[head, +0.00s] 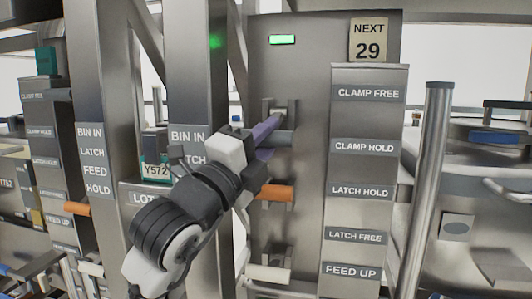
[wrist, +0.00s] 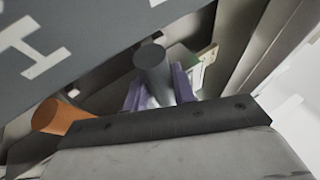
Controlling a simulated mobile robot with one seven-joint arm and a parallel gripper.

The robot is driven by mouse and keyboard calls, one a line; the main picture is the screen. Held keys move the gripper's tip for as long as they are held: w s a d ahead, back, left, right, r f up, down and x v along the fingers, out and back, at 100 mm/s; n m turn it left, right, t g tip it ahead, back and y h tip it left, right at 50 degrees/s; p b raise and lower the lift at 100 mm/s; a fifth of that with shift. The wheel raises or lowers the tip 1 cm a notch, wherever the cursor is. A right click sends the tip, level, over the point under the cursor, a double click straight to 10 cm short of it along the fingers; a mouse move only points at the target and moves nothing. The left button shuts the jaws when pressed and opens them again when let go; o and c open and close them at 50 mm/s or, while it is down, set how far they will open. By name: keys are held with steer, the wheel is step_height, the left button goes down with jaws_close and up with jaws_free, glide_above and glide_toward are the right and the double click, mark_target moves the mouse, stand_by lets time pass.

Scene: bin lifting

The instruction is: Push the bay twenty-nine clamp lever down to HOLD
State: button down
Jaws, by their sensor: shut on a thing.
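The grey clamp lever (head: 283,137) sticks out from the tall metal panel in the head view. It stands nearly level with the CLAMP HOLD label (head: 364,147), well below the CLAMP FREE label (head: 368,93). My gripper (head: 265,138) has purple fingers and is shut on the lever's handle. In the wrist view, the grey lever (wrist: 152,62) shows its round end between the purple fingers of my gripper (wrist: 160,90). My arm hides part of the lever's left side. A sign reading NEXT 29 (head: 369,40) tops the panel.
An orange lever (head: 276,192) sits just below the clamp lever, beside the LATCH HOLD label; it is close to my gripper in the wrist view (wrist: 58,118). A white lever (head: 268,273) is lower, near FEED UP. A vertical pole (head: 432,170) stands at the right.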

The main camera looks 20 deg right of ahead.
steer(key=shift+w+f+b, duration=0.15)
steer(key=shift+f+b, duration=0.3)
steer(key=c, duration=1.1)
jaws_free()
steer(key=b+v, duration=0.3)
steer(key=v, duration=1)
steer(key=shift+s+a+f, duration=0.15)
steer(key=shift+s+a, duration=0.1)
steer(key=shift+s, duration=0.05)
